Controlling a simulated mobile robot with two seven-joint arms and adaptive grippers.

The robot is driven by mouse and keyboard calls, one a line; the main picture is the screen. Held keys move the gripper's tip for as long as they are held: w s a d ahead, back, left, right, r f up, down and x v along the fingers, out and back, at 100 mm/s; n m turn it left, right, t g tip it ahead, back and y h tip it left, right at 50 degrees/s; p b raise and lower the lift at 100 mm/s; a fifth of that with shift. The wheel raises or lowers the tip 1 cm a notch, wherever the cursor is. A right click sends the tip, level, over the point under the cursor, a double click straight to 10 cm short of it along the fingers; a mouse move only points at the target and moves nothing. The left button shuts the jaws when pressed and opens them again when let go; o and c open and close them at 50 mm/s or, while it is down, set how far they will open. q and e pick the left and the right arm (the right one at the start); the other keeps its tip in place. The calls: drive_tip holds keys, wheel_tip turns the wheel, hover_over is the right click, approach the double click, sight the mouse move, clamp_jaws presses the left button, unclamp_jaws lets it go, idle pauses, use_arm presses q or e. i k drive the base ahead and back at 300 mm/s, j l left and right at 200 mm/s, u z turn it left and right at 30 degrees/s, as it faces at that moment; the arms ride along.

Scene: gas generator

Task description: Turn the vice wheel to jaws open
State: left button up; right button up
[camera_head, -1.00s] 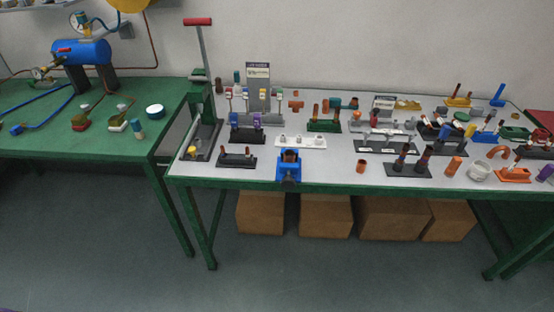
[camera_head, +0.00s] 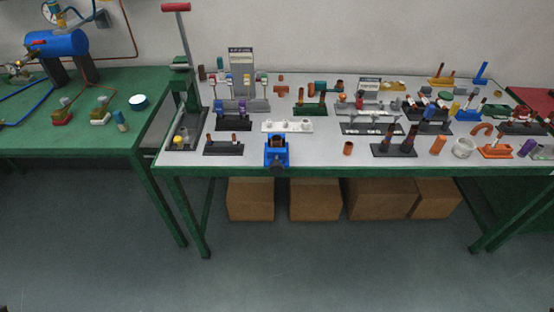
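A small blue vice (camera_head: 276,152) sits at the front edge of the grey-topped workbench, left of the bench's middle. Its dark wheel (camera_head: 278,168) faces me at the front, below the blue body. A brown, copper-coloured piece shows at the top between the jaws. The jaw gap is too small to judge. Neither of my grippers shows in this view.
The workbench (camera_head: 310,158) has green legs and carries several fittings and holders behind and right of the vice. A tall red-handled press (camera_head: 182,75) stands left. A green table (camera_head: 75,135) adjoins at left. Cardboard boxes (camera_head: 315,199) stand underneath. The floor in front is clear.

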sight(275, 168)
drive_tip(key=i+l, duration=0.3)
drive_tip(key=l, duration=0.15)
drive_tip(key=i+l, duration=0.35)
drive_tip(key=i+l+u, duration=0.25)
drive_tip(key=l+u, duration=0.5)
drive_tip(key=i+l, duration=0.05)
